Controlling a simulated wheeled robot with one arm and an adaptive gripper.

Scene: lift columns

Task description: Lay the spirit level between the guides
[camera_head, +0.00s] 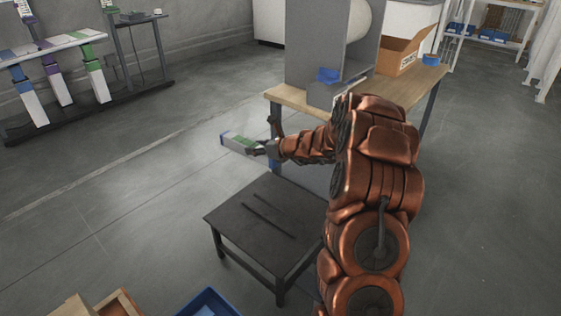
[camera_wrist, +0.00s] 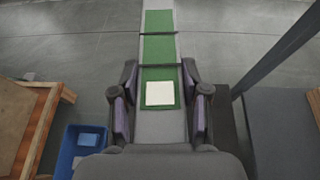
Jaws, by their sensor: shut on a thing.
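My gripper (camera_head: 258,147) is shut on the spirit level (camera_head: 236,142), a long grey bar with a green face. In the wrist view the spirit level (camera_wrist: 158,48) runs away from me between the two fingers of my gripper (camera_wrist: 160,88), with a white label on its green part. It is held in the air, clear of the low dark table (camera_head: 225,218). The guides (camera_head: 268,212) are two thin, dark, parallel strips on that table's top, with a bare gap between them. The spirit level is beyond the table in the head view, not over the guides.
A wooden workbench (camera_head: 292,98) with a grey machine and an open cardboard box (camera_head: 400,52) stands behind my arm. A blue bin (camera_head: 208,302) and wooden crates (camera_head: 118,302) are at the bottom. A rack (camera_head: 88,118) with coloured bars stands far left. Open floor lies between.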

